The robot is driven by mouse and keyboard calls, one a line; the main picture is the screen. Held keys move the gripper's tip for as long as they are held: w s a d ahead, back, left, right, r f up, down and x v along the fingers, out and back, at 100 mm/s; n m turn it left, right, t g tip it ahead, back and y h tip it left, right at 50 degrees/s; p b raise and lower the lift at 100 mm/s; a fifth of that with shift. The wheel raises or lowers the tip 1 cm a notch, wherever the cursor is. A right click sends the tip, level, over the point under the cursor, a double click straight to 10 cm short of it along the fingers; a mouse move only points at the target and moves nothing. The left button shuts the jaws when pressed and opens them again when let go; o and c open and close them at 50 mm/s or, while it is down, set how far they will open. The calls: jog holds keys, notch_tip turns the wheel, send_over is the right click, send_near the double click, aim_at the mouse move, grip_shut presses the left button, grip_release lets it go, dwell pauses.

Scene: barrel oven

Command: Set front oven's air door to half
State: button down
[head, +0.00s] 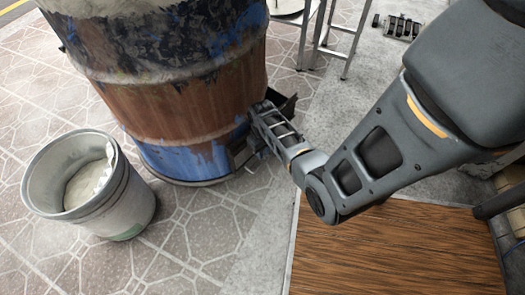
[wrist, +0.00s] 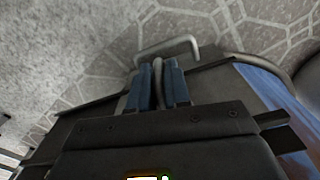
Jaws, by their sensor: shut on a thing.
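The front oven is a rusty, blue-flaked barrel (head: 190,90) at the top centre of the head view. A dark metal fitting (head: 287,104) sticks out at its lower right, partly behind my arm. My gripper (head: 256,112) is at that fitting, its fingertips hardly visible there. In the wrist view, my gripper (wrist: 158,88) has its blue finger pads closed on a thin grey metal bar (wrist: 158,68), seemingly a handle of the air door. A dark metal panel lies behind the fingers. How far the air door is open cannot be told.
A metal bucket (head: 125,205) with a pale liner stands left of the barrel. A wooden board (head: 400,245) lies at lower right. A metal stand (head: 330,35) is behind. A grey metal loop (wrist: 168,46) shows just beyond my fingers. Paved floor is clear at lower left.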

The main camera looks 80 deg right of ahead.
jog(key=s+d, duration=0.4)
jog(key=d, duration=0.3)
jog(key=shift+s+d, duration=0.15)
jog(key=shift+s, duration=0.05)
jog(key=c, duration=1.2)
grip_release()
jog(key=shift+o, duration=0.2)
notch_tip(320, 180, up, 8)
jog(key=p, duration=0.3)
jog(key=shift+p, duration=0.3)
jog(key=shift+f, duration=0.1)
